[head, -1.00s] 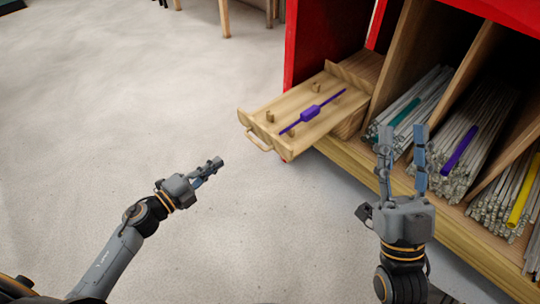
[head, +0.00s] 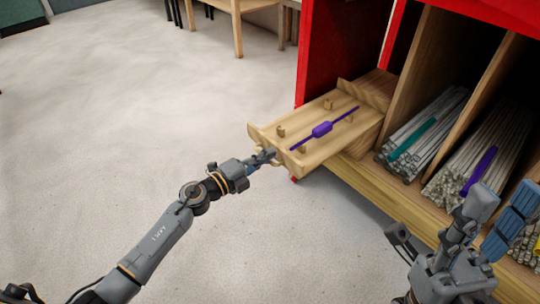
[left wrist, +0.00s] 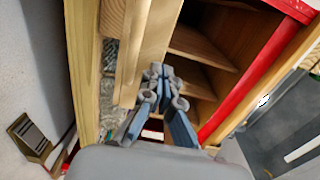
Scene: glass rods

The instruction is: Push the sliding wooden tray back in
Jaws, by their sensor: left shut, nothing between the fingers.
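The sliding wooden tray (head: 290,143) sticks out of the left bay of the red cabinet in the head view. Wooden pegs and a purple rod with a thick middle (head: 322,129) are on it. My left gripper (head: 265,157) is shut and empty at the tray's front end, by its handle; I cannot tell whether it touches. In the left wrist view the shut fingers (left wrist: 160,78) are beside a long wooden edge of the tray (left wrist: 148,50). My right gripper (head: 500,205) is open and empty in front of the cabinet at the lower right.
The red cabinet (head: 335,50) has wooden dividers and bays with bundles of glass rods (head: 425,125), some teal or purple. A wooden ledge (head: 385,198) runs along its front. The floor (head: 130,110) to the left is clear. Table legs (head: 236,30) stand at the back.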

